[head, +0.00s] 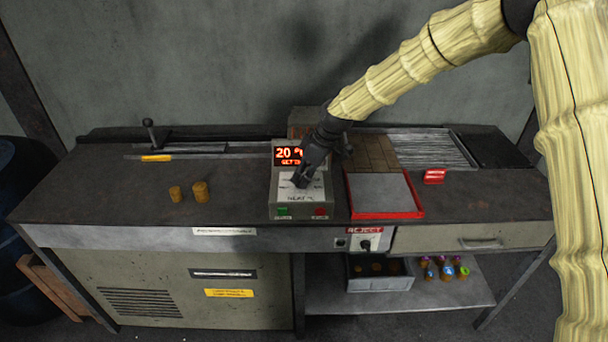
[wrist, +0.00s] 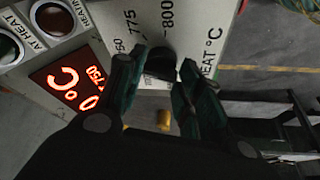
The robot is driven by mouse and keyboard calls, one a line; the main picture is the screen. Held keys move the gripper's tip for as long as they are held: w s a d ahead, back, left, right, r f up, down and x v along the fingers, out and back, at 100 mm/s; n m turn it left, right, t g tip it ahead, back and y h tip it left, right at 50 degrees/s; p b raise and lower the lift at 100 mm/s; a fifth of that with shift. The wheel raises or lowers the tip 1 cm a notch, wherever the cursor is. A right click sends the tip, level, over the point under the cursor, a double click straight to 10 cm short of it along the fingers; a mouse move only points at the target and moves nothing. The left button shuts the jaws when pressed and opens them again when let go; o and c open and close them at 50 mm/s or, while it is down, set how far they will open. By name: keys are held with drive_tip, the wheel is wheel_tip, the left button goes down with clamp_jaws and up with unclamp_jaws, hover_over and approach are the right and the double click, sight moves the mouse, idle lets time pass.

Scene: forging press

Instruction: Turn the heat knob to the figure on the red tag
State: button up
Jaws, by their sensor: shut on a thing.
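The heat control box (head: 284,207) stands on the bench, with a lit display (head: 286,154) reading "20 °" and a smaller line partly hidden by my gripper. My gripper (head: 302,181) points down at the box's white dial plate. In the wrist view my gripper (wrist: 161,70) is shut on the dark heat knob (wrist: 161,60), one finger on each side. The dial plate (wrist: 190,20) shows 775, 800 and "HEAT °C"; another figure is cut by a finger. The knob's pointer is hidden. The red tag (head: 434,176) stands on the bench at right; its figure is too small to read.
A red-rimmed tray (head: 387,215) lies right of the box. A reject switch panel (head: 365,240) is below the front edge. The left bench top is mostly clear.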

idle(0.4)
drive_tip(key=o, duration=1)
drive_tip(key=v, duration=1.2)
